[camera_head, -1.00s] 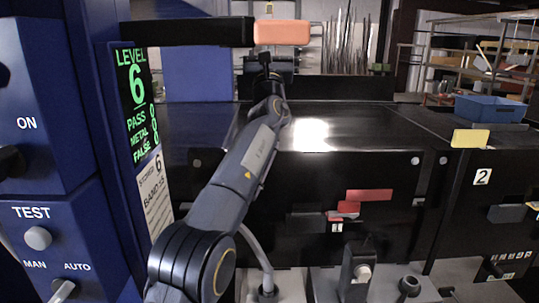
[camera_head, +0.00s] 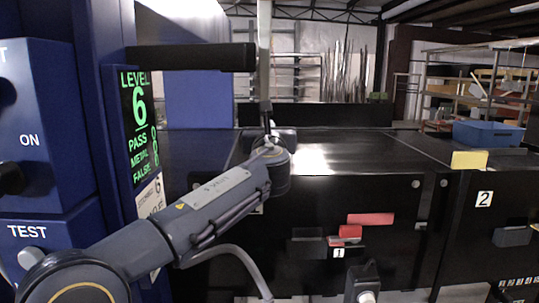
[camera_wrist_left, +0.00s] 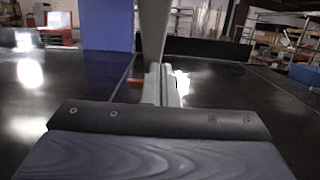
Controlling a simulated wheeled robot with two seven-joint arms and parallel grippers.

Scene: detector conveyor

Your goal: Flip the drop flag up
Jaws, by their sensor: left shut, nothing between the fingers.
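A black horizontal bar (camera_head: 195,57) reaches from the blue cabinet at the upper left of the head view. A pale grey upright strip (camera_head: 264,60) stands at its right end; I cannot tell whether it is the drop flag. My left gripper (camera_head: 268,134) is at the strip's lower end, over the conveyor top. In the left wrist view its shut fingers (camera_wrist_left: 160,85) line up with the strip (camera_wrist_left: 154,35), and I cannot tell whether they touch. A small orange patch (camera_wrist_left: 135,88) shows beside them. My right gripper is out of view.
The blue cabinet has a green level display (camera_head: 139,125). The dark conveyor top (camera_head: 340,145) is clear. Red pieces (camera_head: 370,219) are on its front by label 1. A yellow plate (camera_head: 469,160) and blue bin (camera_head: 488,134) are at the right.

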